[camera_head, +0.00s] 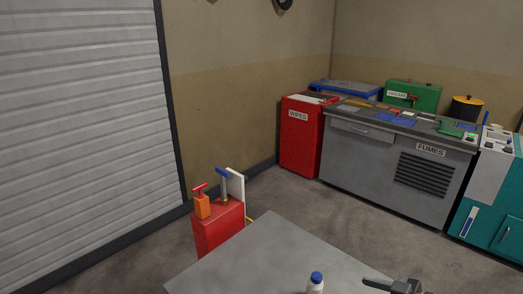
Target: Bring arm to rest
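Part of a dark gripper (378,285), apparently my right one, shows at the bottom edge, over the right side of a grey table (262,250). Its lower part is cut off by the frame, so I cannot tell whether it is open or shut, or whether it holds anything. My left gripper is not in view. A white bottle (315,287) with a blue cap stands to the left of the visible gripper, apart from it. The bottle's base is cut off.
A red cabinet (218,229) with an orange pump-like item (202,207) stands left, behind the table. Along the back are a red WIPES bin (300,135), a grey FUMES bench (385,180) and a teal machine (480,215). Open floor lies between table and bench.

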